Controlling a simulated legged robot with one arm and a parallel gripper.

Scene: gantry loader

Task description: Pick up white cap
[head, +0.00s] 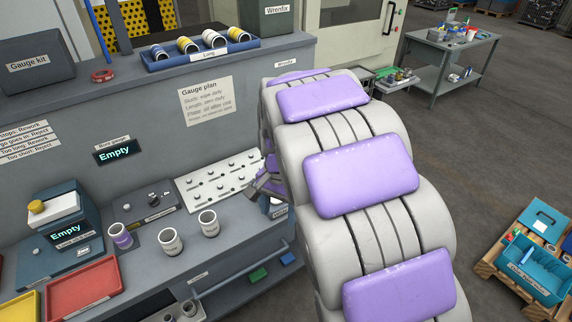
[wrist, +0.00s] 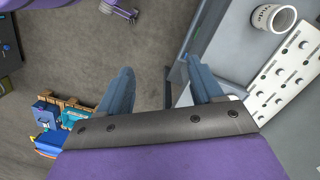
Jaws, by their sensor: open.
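No piece is clearly readable as a white cap. Two white hollow cylinders stand upright on the grey bench, a left one (head: 171,242) and a right one (head: 209,224); a purple-banded one (head: 121,236) stands left of them. The wrist view shows one white cylinder (wrist: 273,18) at top right.
A white pegged plate (head: 222,180) lies on the bench right of the cylinders. A red tray (head: 84,290) lies at front left. A blue tray of banded cylinders (head: 200,52) rests on the upper shelf. A pallet with teal bins (head: 528,262) stands on the floor at right.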

